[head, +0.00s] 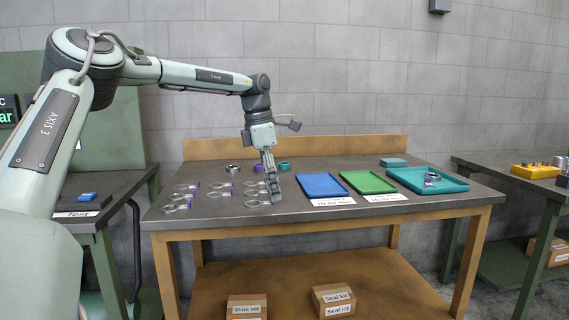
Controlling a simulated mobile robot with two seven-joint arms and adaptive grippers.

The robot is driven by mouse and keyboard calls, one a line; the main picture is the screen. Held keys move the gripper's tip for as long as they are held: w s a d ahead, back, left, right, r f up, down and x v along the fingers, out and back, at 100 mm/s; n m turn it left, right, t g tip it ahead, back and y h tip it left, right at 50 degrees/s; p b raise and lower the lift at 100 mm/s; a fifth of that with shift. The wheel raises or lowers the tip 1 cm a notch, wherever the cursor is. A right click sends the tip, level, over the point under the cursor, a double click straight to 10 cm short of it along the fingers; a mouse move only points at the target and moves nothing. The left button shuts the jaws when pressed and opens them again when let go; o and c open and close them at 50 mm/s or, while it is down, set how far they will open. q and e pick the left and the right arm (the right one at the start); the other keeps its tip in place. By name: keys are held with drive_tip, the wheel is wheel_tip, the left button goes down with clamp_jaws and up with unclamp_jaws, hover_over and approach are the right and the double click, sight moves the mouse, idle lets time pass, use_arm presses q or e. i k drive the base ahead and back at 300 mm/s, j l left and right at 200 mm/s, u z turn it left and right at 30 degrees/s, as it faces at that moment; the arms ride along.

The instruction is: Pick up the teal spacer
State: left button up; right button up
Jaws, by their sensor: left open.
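The teal spacer (284,165) is a small teal ring on the workbench (300,222), toward its back edge and left of centre. My left gripper (273,190) points down over the bench, in front of the spacer and slightly to its left in the picture. It is open, and I see nothing held in it. The spacer looks apart from the fingers, though I cannot tell the exact gap. My right gripper is out of view.
Several clear rings with purple parts (187,187) lie left of the gripper. A purple ring (259,168) and a dark metal ring (233,168) are near the back. Blue (322,185), green (367,182) and teal (455,184) trays stand right. A teal block (393,162) is behind them.

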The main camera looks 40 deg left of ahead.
sight(284, 166)
drive_tip(key=i+j, duration=0.4)
drive_tip(key=j, duration=0.15)
drive_tip(key=i+j, duration=0.85)
drive_tip(key=j, duration=0.25)
